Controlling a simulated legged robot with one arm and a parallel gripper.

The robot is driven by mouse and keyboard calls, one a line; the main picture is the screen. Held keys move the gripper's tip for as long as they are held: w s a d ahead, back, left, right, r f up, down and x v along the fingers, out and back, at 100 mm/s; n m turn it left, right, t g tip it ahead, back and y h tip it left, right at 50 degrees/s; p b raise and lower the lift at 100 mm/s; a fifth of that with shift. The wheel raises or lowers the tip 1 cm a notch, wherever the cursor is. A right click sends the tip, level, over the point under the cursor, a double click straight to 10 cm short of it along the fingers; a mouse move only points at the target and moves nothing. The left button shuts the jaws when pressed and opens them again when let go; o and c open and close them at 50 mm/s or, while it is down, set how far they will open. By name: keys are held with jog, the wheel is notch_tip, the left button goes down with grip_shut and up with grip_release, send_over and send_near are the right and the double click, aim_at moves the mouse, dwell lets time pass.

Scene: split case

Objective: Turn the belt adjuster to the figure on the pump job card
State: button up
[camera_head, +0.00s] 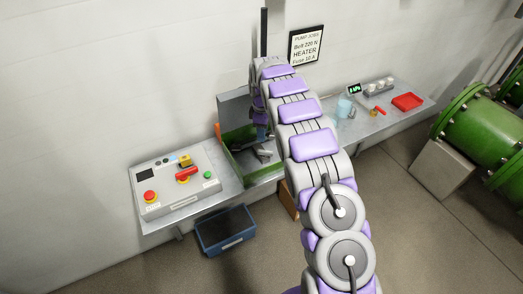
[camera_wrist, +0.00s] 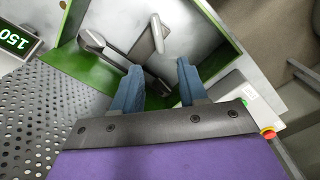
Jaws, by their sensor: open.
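The job card (camera_head: 306,45) hangs on the wall and reads "Belt 220 N", with a heater and fuse line below. My gripper (camera_wrist: 158,82) is open, its two blue fingers apart with nothing between them. Beyond the fingertips, a grey paddle-like handle (camera_wrist: 158,34) stands in the green-edged case (camera_wrist: 212,28); it looks like the belt adjuster, but I cannot be sure. A grey lever arm (camera_wrist: 118,58) lies to its left. A green-lit display (camera_wrist: 14,40) at the left reads 150, tilted. In the head view, my arm partly hides the green case (camera_head: 232,138).
A control box (camera_head: 176,186) with red and green buttons stands left on the bench. A blue bin (camera_head: 226,231) is on the floor. A red tray (camera_head: 407,102) and another display (camera_head: 354,89) are at right. A perforated plate (camera_wrist: 40,110) lies left of the fingers.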

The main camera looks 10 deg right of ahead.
aim_at(263, 151)
notch_tip(263, 151, down, 10)
jog(key=shift+r+b, duration=0.1)
jog(key=shift+b, duration=0.8)
jog(key=shift+d, duration=0.35)
jog(key=shift+c, duration=0.3)
jog(key=shift+a, duration=0.2)
grip_shut()
